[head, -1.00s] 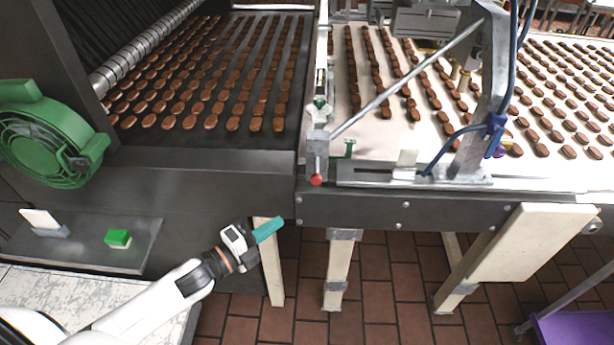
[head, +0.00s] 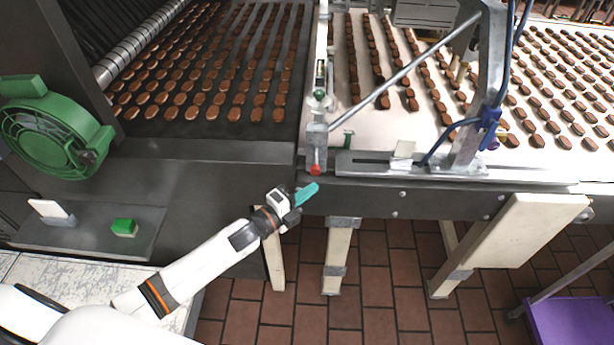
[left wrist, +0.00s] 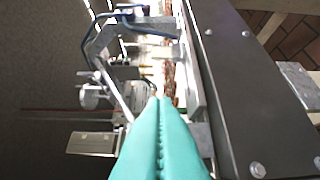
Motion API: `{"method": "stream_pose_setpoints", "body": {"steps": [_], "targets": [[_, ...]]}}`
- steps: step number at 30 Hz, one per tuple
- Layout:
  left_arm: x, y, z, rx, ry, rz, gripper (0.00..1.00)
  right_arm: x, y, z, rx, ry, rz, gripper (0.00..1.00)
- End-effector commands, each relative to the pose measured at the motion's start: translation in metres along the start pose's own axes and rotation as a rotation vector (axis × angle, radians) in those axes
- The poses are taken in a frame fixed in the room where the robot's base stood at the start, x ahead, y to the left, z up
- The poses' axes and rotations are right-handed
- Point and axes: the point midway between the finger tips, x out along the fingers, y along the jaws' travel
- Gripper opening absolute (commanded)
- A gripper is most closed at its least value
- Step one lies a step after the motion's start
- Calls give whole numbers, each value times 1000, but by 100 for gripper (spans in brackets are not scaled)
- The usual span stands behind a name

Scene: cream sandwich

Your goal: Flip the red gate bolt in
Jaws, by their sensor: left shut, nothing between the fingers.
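The red gate bolt (head: 315,169) is a small red knob at the lower end of a grey metal block (head: 316,145), at the front edge where the two conveyors meet. My left gripper (head: 311,190) has teal fingers that are shut and empty. In the head view its tips are just below the red knob; I cannot tell whether they touch it. In the left wrist view the shut teal fingers (left wrist: 161,125) point toward the conveyor edge, and the red knob is not visible there. My right gripper is not in view.
A diagonal metal rod (head: 400,75) runs from the block up to a grey bracket (head: 480,95) on the right conveyor. Brown biscuits fill both belts. A green fan (head: 50,130) and a green button (head: 124,227) are at the left. A purple cart (head: 570,322) stands lower right.

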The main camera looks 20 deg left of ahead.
Motion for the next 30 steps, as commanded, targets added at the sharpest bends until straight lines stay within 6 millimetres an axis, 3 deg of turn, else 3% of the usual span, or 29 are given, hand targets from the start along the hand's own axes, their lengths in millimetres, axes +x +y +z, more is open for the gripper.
{"method": "stream_pose_setpoints", "body": {"steps": [6,20,30], "targets": [[17,1,-21,3,3,-3,0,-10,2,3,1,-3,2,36],[21,-1,-26,1,2,-2,0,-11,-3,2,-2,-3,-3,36],[46,-4,-51,4,3,-2,0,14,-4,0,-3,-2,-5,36]]}}
